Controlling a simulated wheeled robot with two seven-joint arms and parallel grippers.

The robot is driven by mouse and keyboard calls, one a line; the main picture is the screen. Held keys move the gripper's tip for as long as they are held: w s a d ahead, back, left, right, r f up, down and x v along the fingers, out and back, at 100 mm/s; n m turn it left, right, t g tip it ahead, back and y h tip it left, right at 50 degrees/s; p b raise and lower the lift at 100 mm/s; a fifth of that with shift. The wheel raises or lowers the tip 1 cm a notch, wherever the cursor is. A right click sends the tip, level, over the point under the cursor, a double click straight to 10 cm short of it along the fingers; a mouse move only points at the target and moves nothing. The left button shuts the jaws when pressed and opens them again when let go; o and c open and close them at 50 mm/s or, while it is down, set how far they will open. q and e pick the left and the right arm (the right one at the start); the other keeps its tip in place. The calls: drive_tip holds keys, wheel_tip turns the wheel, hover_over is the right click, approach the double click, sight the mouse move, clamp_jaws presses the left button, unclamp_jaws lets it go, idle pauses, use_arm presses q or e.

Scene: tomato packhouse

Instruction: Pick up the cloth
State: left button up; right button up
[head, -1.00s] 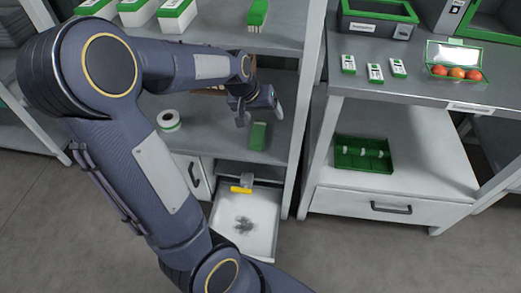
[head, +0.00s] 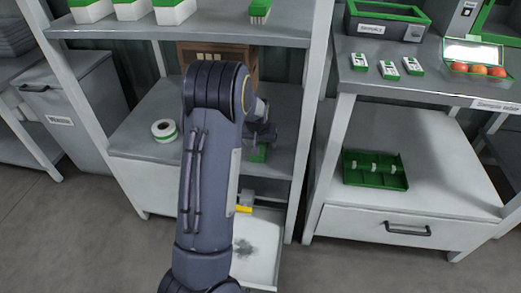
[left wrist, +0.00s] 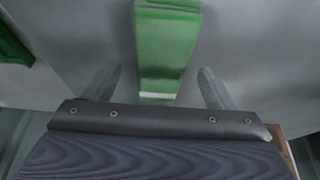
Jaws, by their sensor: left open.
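My right gripper is not in view.
A white tape roll (head: 164,131) stands left on the shelf, and a brown box (head: 218,60) at the back. Shelf posts (head: 305,130) stand close on the right. A green tray (head: 374,170) is on the right unit.

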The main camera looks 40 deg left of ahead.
use_arm(q)
drive_tip(key=shift+w+a+f, duration=0.15)
drive_tip(key=shift+w+f, duration=0.1)
drive_tip(key=shift+f, duration=0.4)
drive_tip(key=shift+c, duration=0.5)
drive_tip(key=c, duration=1)
drive_tip(key=shift+o, duration=0.2)
drive_tip(key=shift+r, duration=0.1)
